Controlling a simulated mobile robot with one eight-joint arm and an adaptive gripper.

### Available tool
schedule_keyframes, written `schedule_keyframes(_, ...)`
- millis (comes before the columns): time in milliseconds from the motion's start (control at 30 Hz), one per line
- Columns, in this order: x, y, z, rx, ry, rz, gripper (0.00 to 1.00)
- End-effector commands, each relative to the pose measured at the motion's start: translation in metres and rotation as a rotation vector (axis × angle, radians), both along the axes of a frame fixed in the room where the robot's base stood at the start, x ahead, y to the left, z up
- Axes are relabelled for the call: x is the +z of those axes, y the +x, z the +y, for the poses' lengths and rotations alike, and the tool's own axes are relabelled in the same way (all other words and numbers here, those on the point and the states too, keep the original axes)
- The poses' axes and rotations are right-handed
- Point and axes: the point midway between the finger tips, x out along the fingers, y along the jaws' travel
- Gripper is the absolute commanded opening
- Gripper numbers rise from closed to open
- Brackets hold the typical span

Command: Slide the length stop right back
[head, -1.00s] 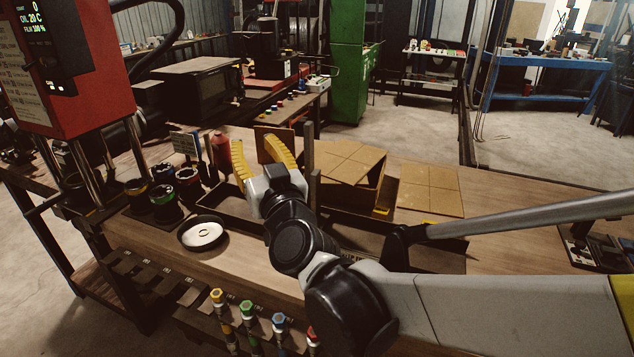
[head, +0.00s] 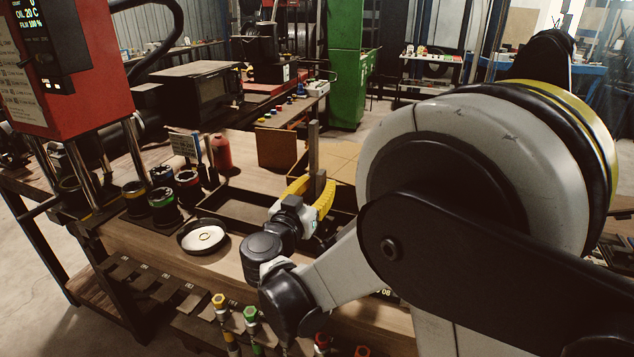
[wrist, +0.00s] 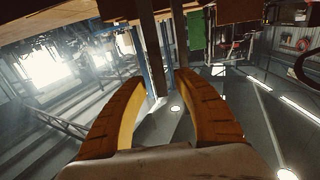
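A slim grey upright post (head: 314,148) stands at the worktable's tray area in the head view. It may be the length stop; no label shows. My gripper (head: 317,183) has its yellow fingers apart at the post's lower part. In the wrist view my gripper (wrist: 158,77) is open, with a grey post (wrist: 150,45) rising between the fingertips and a second dark upright just right of it. I cannot tell whether either finger touches a post. The post's foot is hidden behind my gripper and arm.
A brown board (head: 277,148) stands left of the post. An open dark tray (head: 240,211) lies left of my gripper, with a round dish (head: 203,236) beside it. Several dark cups (head: 163,203) stand near the red crimper (head: 70,95). My arm covers the right side.

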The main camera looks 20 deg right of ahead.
Motion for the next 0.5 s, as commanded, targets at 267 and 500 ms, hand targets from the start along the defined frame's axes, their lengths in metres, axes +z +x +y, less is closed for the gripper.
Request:
schedule_keyframes(267,0.0,0.02,-0.015,0.0,-0.001,-0.001,0.36)
schedule_keyframes(500,0.001,0.021,-0.015,0.001,0.0,-0.001,0.36)
